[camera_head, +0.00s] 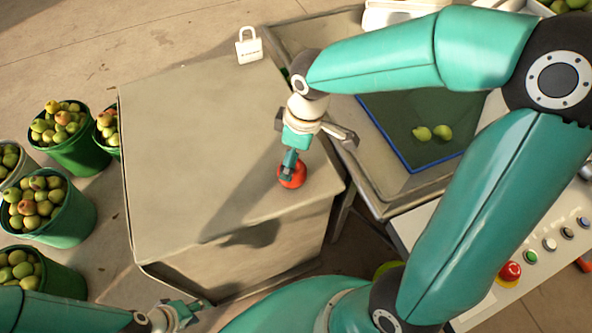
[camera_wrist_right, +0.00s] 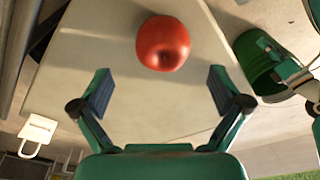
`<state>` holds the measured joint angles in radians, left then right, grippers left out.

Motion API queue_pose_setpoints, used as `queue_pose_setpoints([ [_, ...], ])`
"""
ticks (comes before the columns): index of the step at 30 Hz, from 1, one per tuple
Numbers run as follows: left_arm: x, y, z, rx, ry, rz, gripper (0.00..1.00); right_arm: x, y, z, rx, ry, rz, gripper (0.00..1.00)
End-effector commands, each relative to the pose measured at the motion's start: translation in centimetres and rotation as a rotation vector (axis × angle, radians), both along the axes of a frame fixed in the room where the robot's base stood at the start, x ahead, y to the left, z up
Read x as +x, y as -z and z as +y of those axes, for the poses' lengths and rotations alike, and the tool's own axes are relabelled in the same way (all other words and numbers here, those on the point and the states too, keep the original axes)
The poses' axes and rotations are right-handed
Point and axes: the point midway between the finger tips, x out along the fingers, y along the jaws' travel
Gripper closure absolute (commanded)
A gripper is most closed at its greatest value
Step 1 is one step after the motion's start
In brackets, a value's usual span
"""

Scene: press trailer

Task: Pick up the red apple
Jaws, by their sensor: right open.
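The red apple (camera_head: 292,174) sits near the front right corner of the beige table top (camera_head: 200,140). My right gripper (camera_head: 290,160) is over the apple and partly covers it in the head view. In the right wrist view the fingers of the right gripper (camera_wrist_right: 159,92) are spread wide and empty. The apple (camera_wrist_right: 163,43) shows whole there, ahead of the fingertips and roughly centred between them, not touched by either. My left gripper (camera_head: 183,313) is low at the bottom edge of the head view, away from the apple; its jaw opening is too small to judge.
Green buckets of pears (camera_head: 70,215) stand on the floor left of the table. A white padlock-shaped item (camera_head: 249,46) is at the table's far edge. Right of the table, a blue-edged tray (camera_head: 400,105) holds two green fruits. A button panel (camera_head: 540,250) lies at lower right.

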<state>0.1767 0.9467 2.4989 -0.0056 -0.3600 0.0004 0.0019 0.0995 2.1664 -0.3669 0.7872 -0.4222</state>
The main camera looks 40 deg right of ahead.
Motion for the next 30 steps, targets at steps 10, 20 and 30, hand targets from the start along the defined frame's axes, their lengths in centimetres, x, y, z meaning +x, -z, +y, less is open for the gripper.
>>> queue_pose_setpoints([
  [10, 0.0, 0.1, 0.0, 0.0, 0.0, 0.0, 0.6, -0.5, 3.5, 0.3, 0.0, -0.002, 0.004, 0.01],
  [20, 0.0, 0.3, 0.0, 0.0, 0.0, 0.0, 0.6, -0.1, 5.5, 0.5, 0.0, -0.001, -0.001, 0.01],
  [30, 0.0, 0.3, 0.0, 0.0, 0.0, 0.0, 0.6, -0.1, 5.5, 0.5, 0.0, -0.002, -0.001, 0.39],
])
